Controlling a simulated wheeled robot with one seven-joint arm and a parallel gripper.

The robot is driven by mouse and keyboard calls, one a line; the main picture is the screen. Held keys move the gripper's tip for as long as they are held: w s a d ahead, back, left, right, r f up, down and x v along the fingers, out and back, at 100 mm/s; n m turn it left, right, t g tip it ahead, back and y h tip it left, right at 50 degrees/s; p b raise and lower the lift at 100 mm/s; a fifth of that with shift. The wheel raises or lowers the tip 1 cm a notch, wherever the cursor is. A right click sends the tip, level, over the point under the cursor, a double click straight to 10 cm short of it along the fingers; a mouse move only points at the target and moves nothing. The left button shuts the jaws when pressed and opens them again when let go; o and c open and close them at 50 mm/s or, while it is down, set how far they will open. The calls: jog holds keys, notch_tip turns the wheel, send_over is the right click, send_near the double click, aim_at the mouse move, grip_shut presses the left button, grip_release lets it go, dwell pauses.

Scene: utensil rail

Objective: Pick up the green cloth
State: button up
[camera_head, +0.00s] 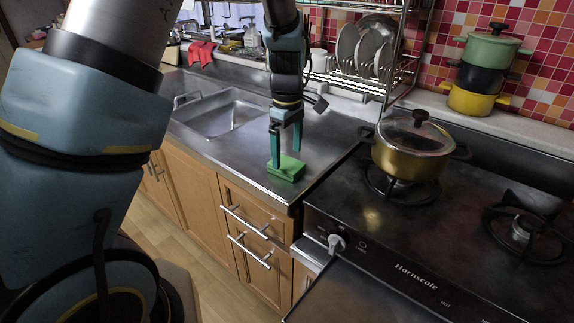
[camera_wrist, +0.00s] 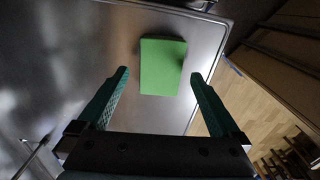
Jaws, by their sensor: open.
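The green cloth (camera_head: 287,173) is a small folded block lying on the steel counter, near its front edge and to the left of the stove. In the wrist view the cloth (camera_wrist: 163,66) shows as a bright green rectangle ahead of my fingertips. My gripper (camera_head: 286,158) points down over the cloth with its two teal fingers apart. In the wrist view my gripper (camera_wrist: 160,75) is open, one fingertip to each side of the cloth's near part. Nothing is held. I cannot tell whether the fingertips touch the cloth or the counter.
A sink (camera_head: 222,115) lies to the left of the cloth. A lidded gold pot (camera_head: 411,150) stands on the stove (camera_head: 440,220) to the right. A dish rack (camera_head: 365,75) stands behind. The counter (camera_head: 325,140) right around the cloth is clear.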

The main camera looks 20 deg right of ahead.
aim_at(287, 163)
jog(key=shift+a+f, duration=0.15)
jog(key=shift+f, duration=1.5)
jog(key=c, duration=1.2)
jog(key=shift+r, duration=0.1)
jog(key=shift+c, duration=0.2)
notch_tip(287, 163, up, 10)
jog(key=b, duration=0.1)
jog(key=o, duration=0.8)
jog(key=c, duration=0.6)
jog(key=shift+c, duration=0.2)
